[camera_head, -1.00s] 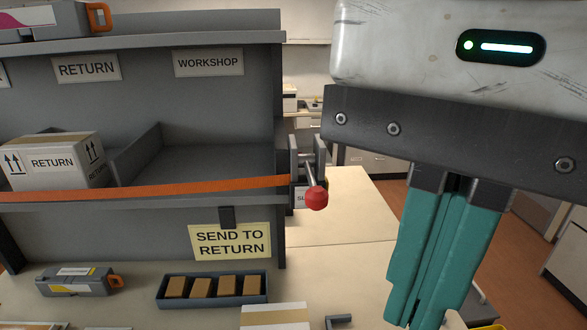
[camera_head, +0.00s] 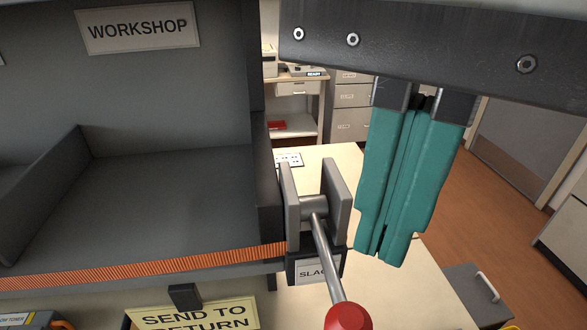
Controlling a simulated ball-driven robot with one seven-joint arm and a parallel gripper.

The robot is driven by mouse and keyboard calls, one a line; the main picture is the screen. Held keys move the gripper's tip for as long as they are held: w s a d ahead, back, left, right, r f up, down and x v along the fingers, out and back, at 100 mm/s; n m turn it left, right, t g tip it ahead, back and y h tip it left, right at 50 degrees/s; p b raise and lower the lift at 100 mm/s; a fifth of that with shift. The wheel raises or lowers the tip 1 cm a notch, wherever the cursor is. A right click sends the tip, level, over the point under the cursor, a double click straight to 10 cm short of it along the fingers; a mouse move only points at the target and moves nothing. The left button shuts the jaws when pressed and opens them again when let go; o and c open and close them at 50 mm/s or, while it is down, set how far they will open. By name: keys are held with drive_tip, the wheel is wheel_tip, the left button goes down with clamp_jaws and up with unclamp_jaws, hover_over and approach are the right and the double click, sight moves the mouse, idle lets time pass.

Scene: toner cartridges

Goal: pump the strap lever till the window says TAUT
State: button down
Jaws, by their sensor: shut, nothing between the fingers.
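The strap lever is a metal rod with a red knob (camera_head: 347,317), pivoted between two grey cheeks (camera_head: 336,205) at the shelf's right end. It points down and toward me. Below the cheeks, a small window (camera_head: 318,270) reads "SLAC", its right part hidden by the rod. The orange strap (camera_head: 140,268) runs along the shelf's front edge to the ratchet. My gripper (camera_head: 385,255), with teal fingers, is shut and empty. In the picture it is just right of the ratchet cheeks and above the knob, not visibly touching the lever.
The grey shelf bay (camera_head: 160,195) under the "WORKSHOP" label (camera_head: 138,28) is empty. A yellow "SEND TO RETURN" sign (camera_head: 195,315) hangs below the strap. A pale table (camera_head: 385,290) lies behind and below the ratchet. Open floor shows at the right.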

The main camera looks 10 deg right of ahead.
sight(353, 319)
drive_tip(key=shift+w, duration=0.3)
drive_tip(key=shift+w+f, duration=0.1)
drive_tip(key=shift+s+a+f+b, duration=0.1)
drive_tip(key=shift+s+f+b, duration=0.1)
drive_tip(key=shift+f+b, duration=1.35)
drive_tip(key=shift+s+a+f+b, duration=0.1)
drive_tip(key=shift+s+f+b, duration=0.1)
drive_tip(key=shift+f+b, duration=1.35)
drive_tip(key=shift+f+p, duration=0.4)
drive_tip(key=shift+f, duration=0.05)
